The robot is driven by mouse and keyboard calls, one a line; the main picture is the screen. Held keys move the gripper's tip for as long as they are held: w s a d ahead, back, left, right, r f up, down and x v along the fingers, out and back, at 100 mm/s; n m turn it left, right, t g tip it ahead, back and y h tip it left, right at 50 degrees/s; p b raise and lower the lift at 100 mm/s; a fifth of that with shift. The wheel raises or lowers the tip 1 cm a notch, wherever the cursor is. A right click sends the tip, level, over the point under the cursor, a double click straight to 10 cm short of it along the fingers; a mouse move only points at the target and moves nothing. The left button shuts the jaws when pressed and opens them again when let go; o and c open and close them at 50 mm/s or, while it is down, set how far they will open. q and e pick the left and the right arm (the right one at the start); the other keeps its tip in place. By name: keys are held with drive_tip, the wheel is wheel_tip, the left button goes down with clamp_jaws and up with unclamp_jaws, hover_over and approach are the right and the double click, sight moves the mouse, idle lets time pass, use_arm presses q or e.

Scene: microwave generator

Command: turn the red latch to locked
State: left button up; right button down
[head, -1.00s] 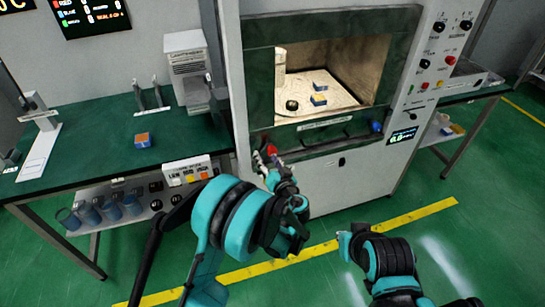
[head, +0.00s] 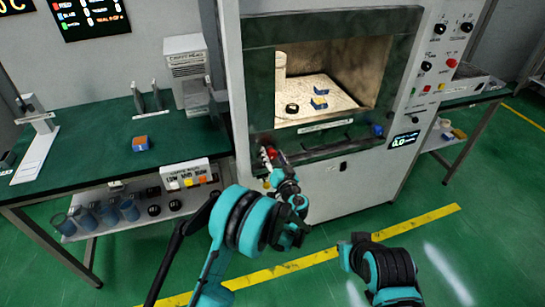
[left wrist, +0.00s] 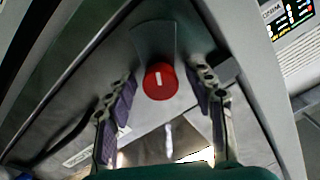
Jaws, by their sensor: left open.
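The red latch (left wrist: 161,81) is a round red knob with a white mark, which stands about upright in the left wrist view. In the head view the red latch (head: 269,152) shows small at the lower left of the microwave generator's opening. My left gripper (left wrist: 166,98) is open, with one finger on each side of the latch. I cannot tell whether the fingers touch it. In the head view my left gripper (head: 269,163) is at the latch and partly covers it. My right arm is at the lower right of the head view; its fingertips are not clearly seen.
The generator's chamber (head: 320,95) holds a blue and yellow block (head: 319,103) and a small dark ring (head: 292,109). A blue knob (head: 377,130) sits to the right of the latch. A green table (head: 95,160) with an orange and blue block (head: 141,143) stands at the left.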

use_arm(q)
drive_tip(key=c, duration=1.1)
drive_tip(key=shift+m, duration=0.3)
drive_tip(key=m, duration=0.8)
drive_tip(key=shift+m, duration=0.4)
drive_tip(key=m, duration=0.4)
drive_tip(key=shift+m, duration=0.3)
drive_tip(key=shift+f+m, duration=0.1)
drive_tip(key=shift+m, duration=1.8)
